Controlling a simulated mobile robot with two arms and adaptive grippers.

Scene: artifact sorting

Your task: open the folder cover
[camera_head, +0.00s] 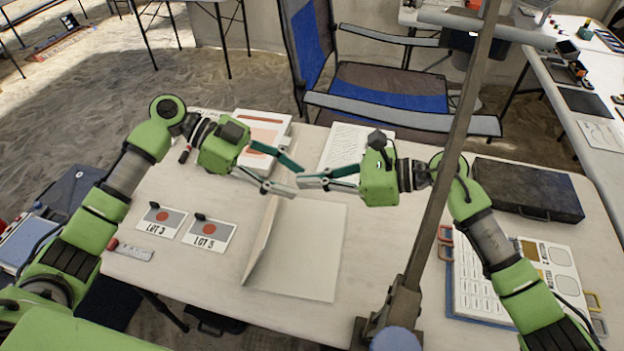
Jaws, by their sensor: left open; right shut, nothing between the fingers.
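The cream folder (312,245) lies on the table near its front middle. Its cover (264,243) is on the left and looks tilted up from the fold, showing as a narrow panel, while the inner page lies flat and bare. My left gripper (296,182) is open and empty above the folder's far edge. My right gripper (304,181) is shut and empty, with its tips close to the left gripper's fingers. Whether either gripper touches the other or the cover, I cannot tell.
Cards marked LOT (209,233) lie left of the folder. A printed sheet (343,146) and an orange-and-white board (266,128) lie behind. A dark case (528,188) and a white panel board (472,282) are right. A metal post (436,190) stands right of the folder.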

